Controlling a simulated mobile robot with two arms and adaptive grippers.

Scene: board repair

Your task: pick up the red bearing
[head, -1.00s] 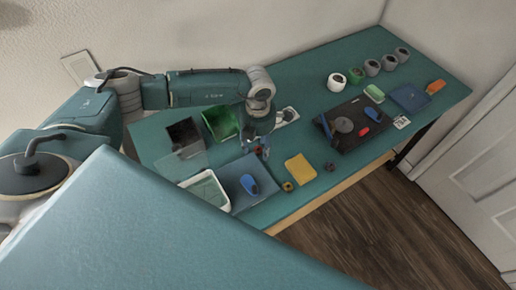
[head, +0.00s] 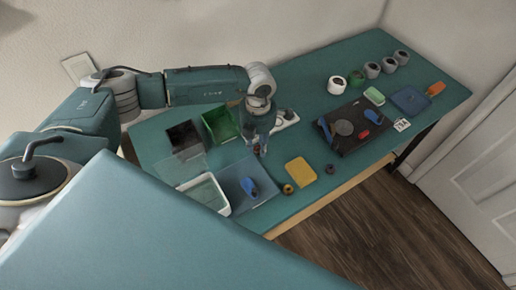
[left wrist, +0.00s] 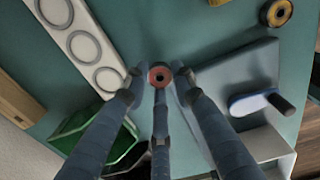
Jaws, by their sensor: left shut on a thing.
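The red bearing (left wrist: 159,76) is a small ring with a red rim and a dark centre. In the left wrist view it sits between the fingertips of my left gripper (left wrist: 158,80), which is shut on it. In the head view my left gripper (head: 258,150) points down near the back edge of the blue-grey mat (head: 270,186); the bearing is barely visible there. Its height above the table is hard to tell. My right gripper is not in view.
A yellow bearing (head: 288,189), a yellow block (head: 300,172) and a dark ring (head: 330,168) lie to the right. A blue-handled tool (left wrist: 252,103) lies on the mat. A green bin (head: 221,125), black bin (head: 184,138) and white tray (head: 207,193) stand to the left.

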